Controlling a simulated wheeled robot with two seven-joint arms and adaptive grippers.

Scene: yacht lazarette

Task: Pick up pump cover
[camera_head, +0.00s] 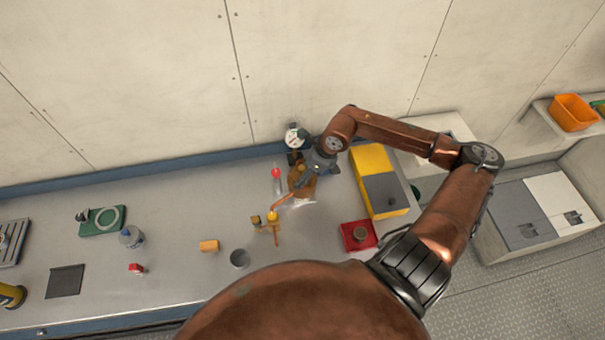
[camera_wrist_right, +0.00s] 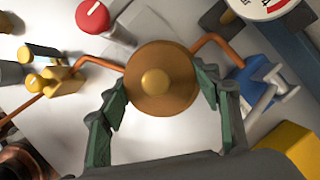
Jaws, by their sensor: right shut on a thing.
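The pump cover, a round bronze disc with a raised centre knob (camera_wrist_right: 155,72), fills the middle of the right wrist view. My right gripper (camera_wrist_right: 160,86) has its green fingers on both sides of the disc and is shut on it. In the head view my right gripper (camera_head: 305,180) is at the back of the bench, beside the wall, and the cover is mostly hidden by it. Copper pipes (camera_wrist_right: 213,43) run to both sides behind the cover. Whether the cover is touching what lies behind it is unclear. My left gripper is not in view.
A red knob (camera_head: 276,173) and a brass valve (camera_head: 272,217) stand close to the left. A white gauge (camera_head: 294,138) is at the wall. A yellow and grey box (camera_head: 385,190) and a red tray (camera_head: 350,240) are to the right. Small items lie scattered across the left bench.

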